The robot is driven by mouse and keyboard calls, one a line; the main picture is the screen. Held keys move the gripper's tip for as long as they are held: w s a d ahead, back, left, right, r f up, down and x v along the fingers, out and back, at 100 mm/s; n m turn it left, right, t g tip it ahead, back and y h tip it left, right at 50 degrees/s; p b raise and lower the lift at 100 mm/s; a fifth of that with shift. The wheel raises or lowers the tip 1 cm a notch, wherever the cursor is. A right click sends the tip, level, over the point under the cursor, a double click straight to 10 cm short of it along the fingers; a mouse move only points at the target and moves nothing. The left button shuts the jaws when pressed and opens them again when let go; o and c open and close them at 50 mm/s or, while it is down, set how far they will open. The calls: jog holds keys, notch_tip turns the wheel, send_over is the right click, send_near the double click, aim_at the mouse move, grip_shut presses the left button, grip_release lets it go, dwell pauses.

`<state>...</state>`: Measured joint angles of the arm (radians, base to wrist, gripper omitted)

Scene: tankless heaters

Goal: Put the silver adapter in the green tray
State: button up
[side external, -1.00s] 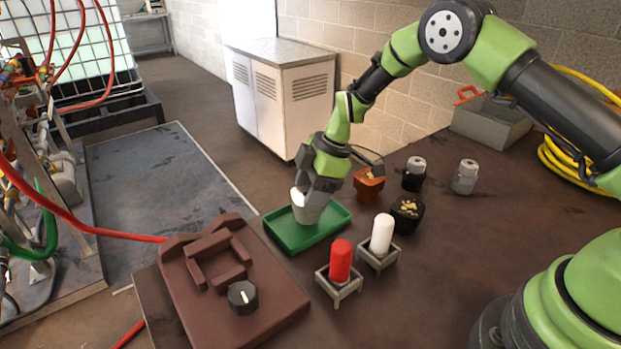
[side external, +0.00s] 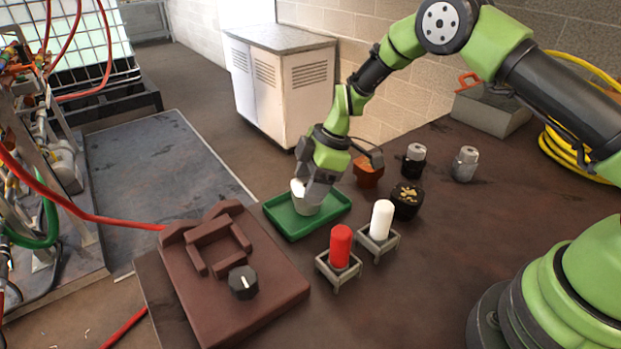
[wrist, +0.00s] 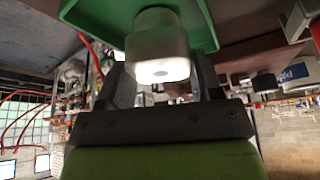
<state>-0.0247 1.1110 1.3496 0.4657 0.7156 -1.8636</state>
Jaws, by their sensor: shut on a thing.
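The silver adapter (side external: 308,208), a pale, light-grey piece, is between my gripper's fingers, over the green tray (side external: 275,224). My gripper (side external: 312,196) points down at the tray and is shut on the adapter. In the wrist view the adapter (wrist: 158,60) is a rounded block with a narrower round end toward the tray (wrist: 108,14). Its lower end looks at or very near the tray floor; I cannot tell whether it touches.
A red plug (side external: 341,246) and a white plug (side external: 382,220) stand in small grey holders at the tray's right. Behind are a black pot (side external: 407,205), an orange pot (side external: 367,176), a black-and-silver fitting (side external: 414,162) and another silvery fitting (side external: 465,164). A brown fixture (side external: 225,280) stands front left.

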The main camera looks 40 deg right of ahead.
jog(key=shift+f, duration=0.15)
jog(key=o, duration=1.3)
jog(key=s+d+r+m+t, duration=0.1)
jog(key=s+d+r+m, duration=0.15)
jog(key=r, duration=0.65)
jog(key=s+d+r+m, duration=0.1)
jog(key=s+r, duration=0.2)
jog(key=r, duration=0.6)
jog(key=s+r+m+t, duration=0.1)
jog(key=s+r+m, duration=0.2)
jog(key=s, duration=0.4)
jog(key=s+r+m+t+h, duration=0.1)
jog(key=s+r+m+t, duration=0.1)
jog(key=s+m, duration=0.4)
jog(key=s+r+m+t+h, duration=0.1)
jog(key=s+r+m, duration=0.3)
jog(key=s, duration=0.4)
jog(key=shift+d+m, duration=0.3)
jog(key=shift+m, duration=0.05)
